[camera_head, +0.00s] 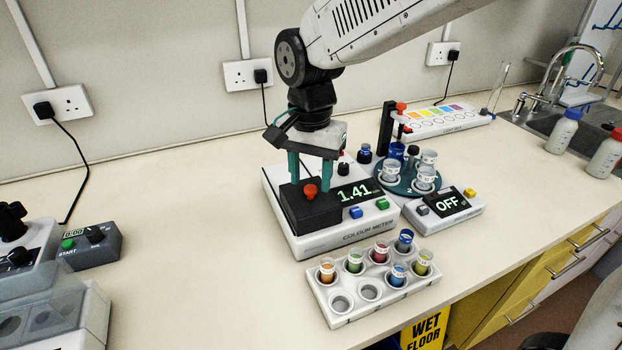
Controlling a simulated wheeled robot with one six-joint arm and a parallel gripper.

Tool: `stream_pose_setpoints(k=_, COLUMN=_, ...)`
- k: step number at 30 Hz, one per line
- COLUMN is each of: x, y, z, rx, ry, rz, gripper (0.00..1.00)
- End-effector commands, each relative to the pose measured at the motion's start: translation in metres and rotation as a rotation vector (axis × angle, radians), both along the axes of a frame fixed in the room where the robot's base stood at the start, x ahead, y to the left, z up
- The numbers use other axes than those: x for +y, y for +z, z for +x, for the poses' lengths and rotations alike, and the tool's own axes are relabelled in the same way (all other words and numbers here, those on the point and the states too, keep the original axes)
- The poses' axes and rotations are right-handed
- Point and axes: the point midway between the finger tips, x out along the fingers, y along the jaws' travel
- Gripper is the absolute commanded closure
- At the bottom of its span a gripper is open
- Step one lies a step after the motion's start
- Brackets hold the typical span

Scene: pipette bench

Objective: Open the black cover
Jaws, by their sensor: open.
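The black cover (308,213) is a black box on the left part of the white colour meter (345,240). It sits down on the meter and looks closed, with a red knob (310,191) on top. My gripper (310,177) points down just above the cover. Its two teal fingers are apart, one on each side of the knob as seen from here. I cannot tell whether either finger touches the knob or the cover. The meter's display reads 1.41.
A white rack (342,322) with several coloured vials stands in front of the meter. To the right are a round teal carousel (398,187) with cups and a box (443,226) reading OFF. A timer (90,247) stands at left. The counter between timer and meter is clear.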

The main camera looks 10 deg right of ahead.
Motion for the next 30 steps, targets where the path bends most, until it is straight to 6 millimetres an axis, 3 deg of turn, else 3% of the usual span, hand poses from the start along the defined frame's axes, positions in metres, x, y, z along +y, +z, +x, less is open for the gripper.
stream_pose_setpoints(k=4, x=0.0, y=-0.012, z=0.0, rx=0.001, ry=0.0, rz=0.0, gripper=0.55)
stream_pose_setpoints(k=12, x=0.0, y=-0.014, z=0.0, rx=0.0, ry=0.001, rz=0.0, gripper=0.55)
stream_pose_setpoints(k=13, x=0.0, y=-0.014, z=0.0, rx=0.0, ry=0.001, rz=0.0, gripper=0.58)
stream_pose_setpoints(k=18, x=0.0, y=-0.014, z=0.0, rx=0.0, ry=0.001, rz=0.0, gripper=1.0)
stream_pose_setpoints(k=22, x=0.0, y=-0.014, z=0.001, rx=0.0, ry=0.001, rz=0.0, gripper=1.0)
stream_pose_setpoints(k=26, x=0.005, y=-0.014, z=0.018, rx=0.001, ry=0.0, rz=0.0, gripper=1.0)
stream_pose_setpoints(k=30, x=0.015, y=-0.014, z=0.053, rx=0.0, ry=-0.002, rz=0.0, gripper=1.0)
